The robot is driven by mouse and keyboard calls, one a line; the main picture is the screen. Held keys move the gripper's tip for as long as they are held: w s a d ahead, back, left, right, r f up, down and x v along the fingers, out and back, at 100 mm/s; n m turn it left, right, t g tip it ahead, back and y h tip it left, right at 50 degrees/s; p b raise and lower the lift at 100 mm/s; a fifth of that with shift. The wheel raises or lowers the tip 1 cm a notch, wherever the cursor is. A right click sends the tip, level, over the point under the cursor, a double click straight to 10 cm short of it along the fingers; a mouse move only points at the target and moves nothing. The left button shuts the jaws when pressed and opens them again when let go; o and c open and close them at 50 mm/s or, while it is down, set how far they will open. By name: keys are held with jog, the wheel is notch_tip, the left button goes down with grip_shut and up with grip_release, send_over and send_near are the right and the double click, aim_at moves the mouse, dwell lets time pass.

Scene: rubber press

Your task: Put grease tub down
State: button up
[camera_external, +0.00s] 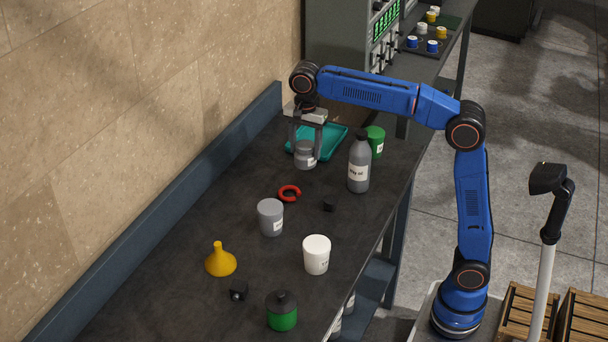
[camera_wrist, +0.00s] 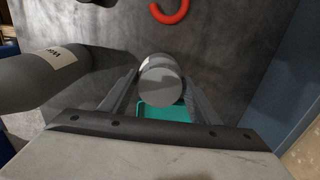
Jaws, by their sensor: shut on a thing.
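The grease tub is a small grey lidded tub (camera_external: 305,157) with a pale label, seen at the near edge of the teal tray. My gripper (camera_external: 307,145) points down and is shut on it. In the wrist view the tub (camera_wrist: 160,82) sits between the two fingers (camera_wrist: 160,95), its round lid facing the camera. I cannot tell for sure whether the tub's base touches the bench or hangs just above it. The teal tray (camera_external: 331,140) lies behind the tub; its corner also shows in the wrist view (camera_wrist: 150,112).
A grey bottle (camera_external: 359,174) stands close on the right, with a green tub (camera_external: 376,139) behind it. The bench's left strip is clear.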

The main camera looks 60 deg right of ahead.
aim_at(305, 157)
jog(key=shift+f, duration=1.9)
jog(key=shift+f, duration=0.1)
jog(key=o, duration=1.3)
notch_tip(305, 157, up, 11)
jog(key=shift+r, duration=0.6)
